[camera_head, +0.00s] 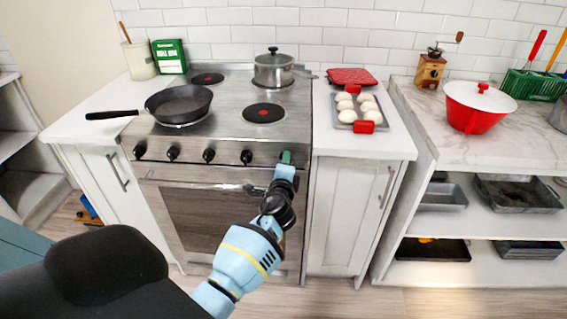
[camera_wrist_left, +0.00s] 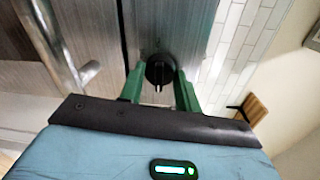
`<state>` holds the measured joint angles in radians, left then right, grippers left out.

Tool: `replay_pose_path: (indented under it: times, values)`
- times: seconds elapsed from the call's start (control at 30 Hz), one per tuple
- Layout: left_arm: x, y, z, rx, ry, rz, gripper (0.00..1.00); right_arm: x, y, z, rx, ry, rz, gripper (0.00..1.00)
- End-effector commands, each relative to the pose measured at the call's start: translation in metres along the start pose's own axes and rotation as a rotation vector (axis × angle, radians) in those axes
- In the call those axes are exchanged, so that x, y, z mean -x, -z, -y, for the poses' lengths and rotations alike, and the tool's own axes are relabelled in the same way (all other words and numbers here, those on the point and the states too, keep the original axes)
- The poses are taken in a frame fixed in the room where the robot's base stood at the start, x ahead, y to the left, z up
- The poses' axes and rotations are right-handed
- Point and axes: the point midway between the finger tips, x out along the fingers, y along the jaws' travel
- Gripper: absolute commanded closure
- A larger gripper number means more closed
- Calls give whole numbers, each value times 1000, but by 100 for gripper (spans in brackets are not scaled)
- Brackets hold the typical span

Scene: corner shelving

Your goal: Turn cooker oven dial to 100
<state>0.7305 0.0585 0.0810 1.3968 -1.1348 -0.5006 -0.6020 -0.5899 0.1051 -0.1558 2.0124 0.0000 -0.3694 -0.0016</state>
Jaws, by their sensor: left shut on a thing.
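The steel cooker (camera_head: 290,130) has a row of black dials along its front panel, with one dial (camera_head: 246,157) just left of my gripper. My left gripper (camera_head: 285,158) is at the right end of this row, hiding what it holds there in the head view. In the left wrist view, its green fingers (camera_wrist_left: 159,78) are shut on a round black dial (camera_wrist_left: 160,68), one on each side. No dial markings can be read. My right gripper is not in view.
A frying pan (camera_head: 178,103) and a lidded pot (camera_head: 274,70) stand on the hob. The oven handle (camera_head: 200,185) runs below the dials; a metal bar (camera_wrist_left: 50,45) is close on the left in the wrist view. A tray of white buns (camera_head: 358,124) is on the right counter.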

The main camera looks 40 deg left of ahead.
Motion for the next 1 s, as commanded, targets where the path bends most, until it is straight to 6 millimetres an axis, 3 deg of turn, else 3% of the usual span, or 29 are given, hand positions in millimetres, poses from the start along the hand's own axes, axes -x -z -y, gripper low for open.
replay_pose_path:
  times: [0.5,1.0]
  values:
    - [-1,0,2,-317,-2,22,90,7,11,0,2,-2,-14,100]
    - [-1,0,1,-368,-3,25,90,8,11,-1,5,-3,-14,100]
